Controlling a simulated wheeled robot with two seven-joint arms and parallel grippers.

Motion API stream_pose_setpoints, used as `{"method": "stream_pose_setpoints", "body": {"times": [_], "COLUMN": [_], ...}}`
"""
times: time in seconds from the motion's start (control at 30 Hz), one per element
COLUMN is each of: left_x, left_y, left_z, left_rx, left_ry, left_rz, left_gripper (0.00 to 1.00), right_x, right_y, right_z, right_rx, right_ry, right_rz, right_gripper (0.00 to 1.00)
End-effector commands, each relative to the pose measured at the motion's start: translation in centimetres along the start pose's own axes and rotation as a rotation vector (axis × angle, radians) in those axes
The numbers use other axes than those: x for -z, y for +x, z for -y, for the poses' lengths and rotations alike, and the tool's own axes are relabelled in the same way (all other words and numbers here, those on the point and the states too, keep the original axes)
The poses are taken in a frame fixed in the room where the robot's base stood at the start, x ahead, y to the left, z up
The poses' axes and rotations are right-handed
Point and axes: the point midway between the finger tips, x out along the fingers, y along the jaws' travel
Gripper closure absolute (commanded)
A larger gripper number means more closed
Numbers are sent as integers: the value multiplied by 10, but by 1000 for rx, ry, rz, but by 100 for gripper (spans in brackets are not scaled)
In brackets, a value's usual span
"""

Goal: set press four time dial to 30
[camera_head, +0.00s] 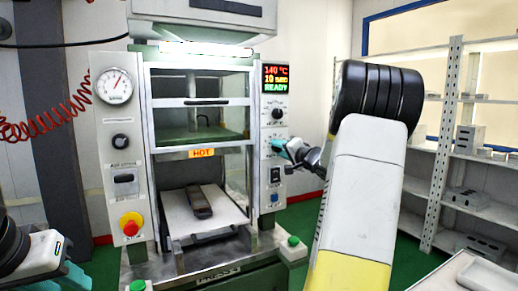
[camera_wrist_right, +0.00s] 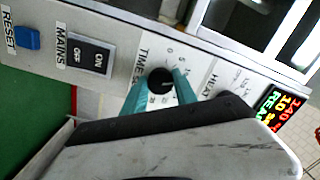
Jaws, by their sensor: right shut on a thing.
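The press (camera_head: 246,128) stands in front of me, its front label partly legible. Its black time dial (camera_wrist_right: 160,77) sits on the right-hand control panel, under a TIME label, with a numbered scale partly hidden by the fingers. My right gripper (camera_wrist_right: 160,88) has its teal fingers on both sides of the dial and is shut on it. In the head view, my right gripper (camera_head: 289,147) reaches the panel from the right and hides the dial. The display (camera_head: 276,78) reads 140 °C, 10 and READY. My left gripper (camera_head: 66,272) is partly visible at lower left; its jaws are unclear.
The heat knob (camera_head: 278,114) is just above my right gripper. The mains switch (camera_wrist_right: 90,54) and blue reset button (camera_wrist_right: 27,38) are below the time dial. A red emergency button (camera_head: 131,223) is on the left panel. Shelves (camera_head: 452,140) stand at right.

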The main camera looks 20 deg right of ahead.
Motion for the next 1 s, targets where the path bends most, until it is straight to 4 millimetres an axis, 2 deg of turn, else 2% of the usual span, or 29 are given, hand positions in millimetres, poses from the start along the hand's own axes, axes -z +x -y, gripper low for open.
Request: {"method": "stream_pose_setpoints", "body": {"times": [1.0], "left_x": [0], "left_y": [0], "left_z": [0], "left_rx": [0], "left_ry": [0], "left_rz": [0], "left_gripper": [64], "right_x": [1], "right_y": [0], "right_z": [5], "right_rx": [42], "right_ry": [934], "right_rz": [-26], "right_gripper": [100]}}
